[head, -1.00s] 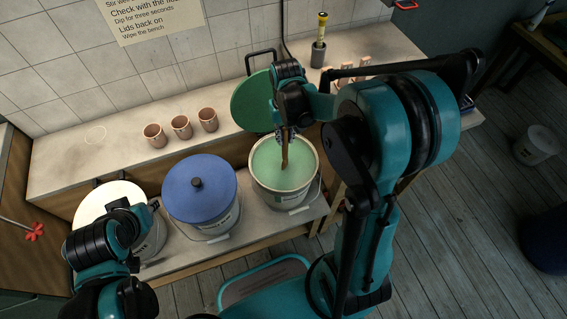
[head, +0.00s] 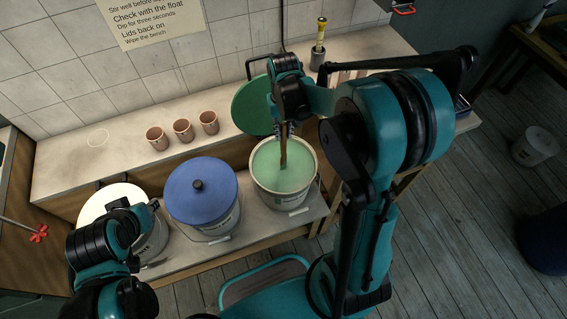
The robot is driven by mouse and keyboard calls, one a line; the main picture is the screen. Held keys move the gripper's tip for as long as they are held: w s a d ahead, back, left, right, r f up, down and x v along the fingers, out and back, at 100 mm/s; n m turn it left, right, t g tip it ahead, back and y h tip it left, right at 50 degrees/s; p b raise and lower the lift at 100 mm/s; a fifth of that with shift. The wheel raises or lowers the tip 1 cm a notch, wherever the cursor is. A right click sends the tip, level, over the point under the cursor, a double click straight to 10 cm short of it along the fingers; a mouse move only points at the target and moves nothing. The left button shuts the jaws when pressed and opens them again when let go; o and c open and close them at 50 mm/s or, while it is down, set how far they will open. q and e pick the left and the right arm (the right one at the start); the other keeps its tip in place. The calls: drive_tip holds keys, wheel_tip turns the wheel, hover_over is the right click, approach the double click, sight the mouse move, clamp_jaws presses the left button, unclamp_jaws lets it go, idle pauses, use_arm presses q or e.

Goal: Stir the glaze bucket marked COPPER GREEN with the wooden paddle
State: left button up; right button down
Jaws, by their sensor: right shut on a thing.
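The open bucket (head: 287,201) of pale green glaze (head: 298,178) stands on the low bench; its label is too small to read. My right gripper (head: 284,131) is above the bucket's far side, shut on the wooden paddle (head: 283,155). The paddle points down, close to upright, with its lower end in the glaze and hidden. A green lid (head: 250,106) leans at the back behind the bucket, partly covered by my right arm. My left arm is low at the left, over the white-lidded bucket; my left gripper (head: 153,206) shows only in part.
A blue-lidded bucket (head: 202,192) stands just left of the green one, and a white-lidded bucket (head: 100,200) further left. Several clay cups (head: 182,130) stand on the back ledge. A yellow-topped tool (head: 321,40) stands in a dark holder. A sign (head: 150,18) hangs on the tiles.

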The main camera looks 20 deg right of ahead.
drive_tip(key=shift+r+p, duration=2.55)
drive_tip(key=shift+r, duration=1.2)
wheel_tip(320, 180, up, 10)
drive_tip(key=p, duration=0.7)
drive_tip(key=shift+f, duration=0.15)
